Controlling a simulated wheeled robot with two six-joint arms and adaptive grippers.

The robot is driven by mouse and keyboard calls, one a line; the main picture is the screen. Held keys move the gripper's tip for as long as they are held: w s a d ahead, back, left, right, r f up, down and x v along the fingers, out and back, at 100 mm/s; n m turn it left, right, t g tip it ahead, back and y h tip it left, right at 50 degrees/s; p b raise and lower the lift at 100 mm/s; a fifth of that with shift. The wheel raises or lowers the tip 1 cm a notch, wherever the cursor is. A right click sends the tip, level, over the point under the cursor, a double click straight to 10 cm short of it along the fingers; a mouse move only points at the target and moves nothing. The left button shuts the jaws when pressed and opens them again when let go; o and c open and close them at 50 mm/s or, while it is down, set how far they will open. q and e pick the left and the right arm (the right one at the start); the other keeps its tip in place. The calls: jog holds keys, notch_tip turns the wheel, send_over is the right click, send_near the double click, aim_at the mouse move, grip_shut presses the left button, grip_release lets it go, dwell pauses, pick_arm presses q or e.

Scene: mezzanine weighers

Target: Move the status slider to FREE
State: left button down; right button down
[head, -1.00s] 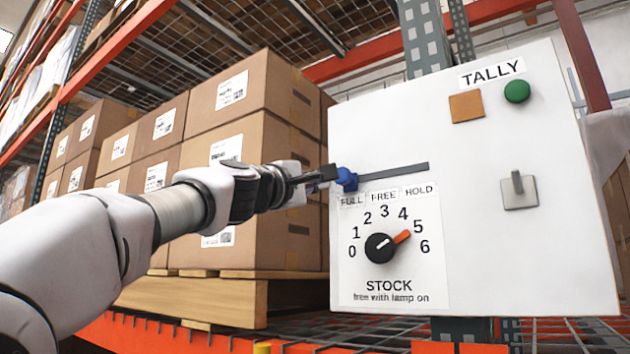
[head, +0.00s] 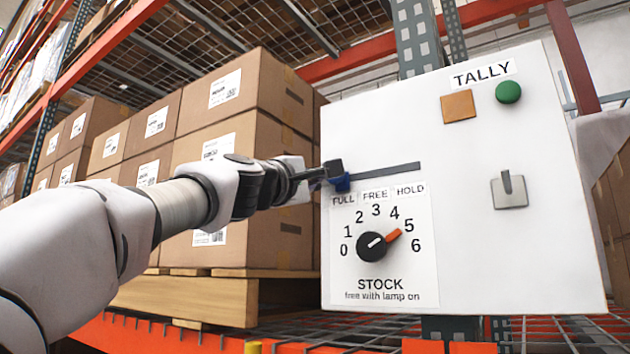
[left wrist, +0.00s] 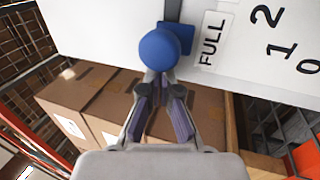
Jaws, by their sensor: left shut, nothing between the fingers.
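The status slider has a blue knob (head: 342,184) at the left end of a dark slot (head: 390,170), above the FULL label (head: 343,199). The FREE label (head: 375,195) is in the middle and the HOLD label (head: 410,190) at the right. My left gripper (head: 333,170) is shut and empty at the knob's upper left, partly covering it. In the left wrist view, the round blue knob (left wrist: 158,49) lies just beyond the closed fingertips (left wrist: 160,82). I cannot tell whether they touch it. My right gripper is not in view.
The white panel (head: 470,245) also carries a STOCK dial (head: 372,246), an orange square (head: 458,106), a green button (head: 508,92) and a toggle switch (head: 509,190). Stacked cartons (head: 240,150) on a pallet stand left of the panel, behind my arm.

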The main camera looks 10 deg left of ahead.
aim_at(340, 182)
pick_arm(q)
jog(key=shift+s+d, duration=0.15)
jog(key=shift+d, duration=0.3)
jog(key=shift+s+d, duration=0.1)
jog(key=shift+d, duration=0.1)
jog(key=shift+s+d, duration=0.3)
jog(key=shift+d, duration=0.7)
jog(key=shift+s+d, duration=0.25)
jog(key=shift+d, duration=0.3)
jog(key=shift+s+d, duration=0.2)
jog(key=shift+d, duration=0.35)
jog(key=shift+w+a, duration=0.3)
jog(key=shift+a, duration=0.5)
jog(key=s+a+b, duration=0.3)
jog(key=s+b, duration=0.6)
jog(key=shift+s+a, duration=0.15)
jog(key=shift+s, duration=0.05)
